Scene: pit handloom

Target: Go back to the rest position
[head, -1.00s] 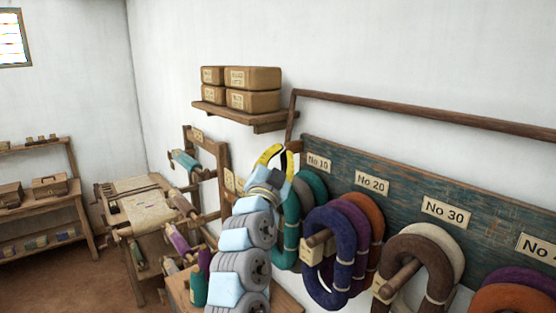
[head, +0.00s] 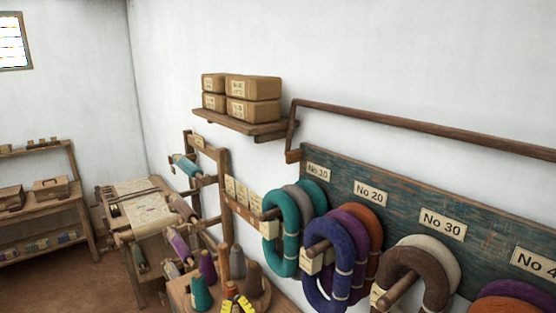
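My gripper (head: 238,301) shows only as yellow and black fingertips at the bottom edge of the head view, in front of the small table with yarn cones. Most of it and the rest of my arm are out of frame. I see nothing held in it, but the small visible part does not show clearly whether the fingers are apart. The rest position itself has no visible mark.
A board (head: 400,205) with pegs of yarn rings runs along the right wall. Teal rings (head: 270,236) hang at No 10. Cones (head: 201,295) stand on the low table (head: 180,290). A shelf (head: 240,122) holds boxes. The loom (head: 140,205) stands behind.

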